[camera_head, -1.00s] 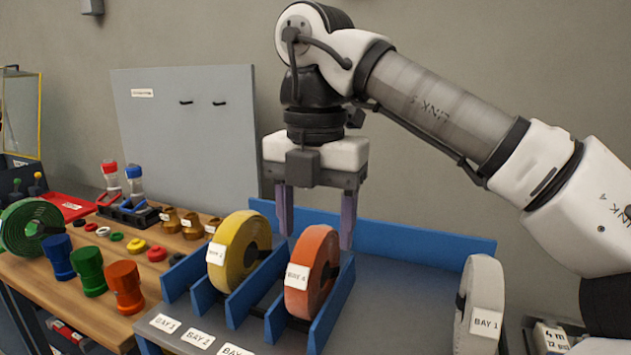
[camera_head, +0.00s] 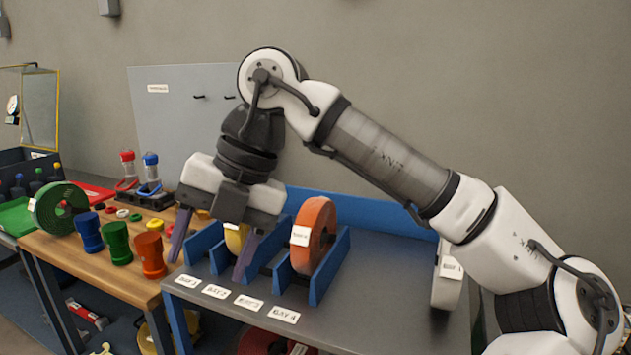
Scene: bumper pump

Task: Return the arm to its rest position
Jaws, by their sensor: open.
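My gripper (camera_head: 206,268) is open and tilted, with its two fingers pointing down and slightly left, over the front left part of the bay rack. My arm reaches in from the right and bends down at the wrist. An orange roll (camera_head: 320,222) stands upright between blue dividers, to the right of the gripper and apart from it. A yellow roll (camera_head: 234,241) is mostly hidden behind the gripper. A white roll (camera_head: 445,284) marked BAY 1 stands at the right end of the rack, below my arm.
Blue dividers (camera_head: 330,266) rise from the grey rack top (camera_head: 390,312). The wooden table (camera_head: 110,270) at left holds a green roll (camera_head: 50,208), green and orange cylinders (camera_head: 118,243) and small coloured parts. A grey panel (camera_head: 170,125) stands behind. Space above the rack's right half is partly taken by my arm.

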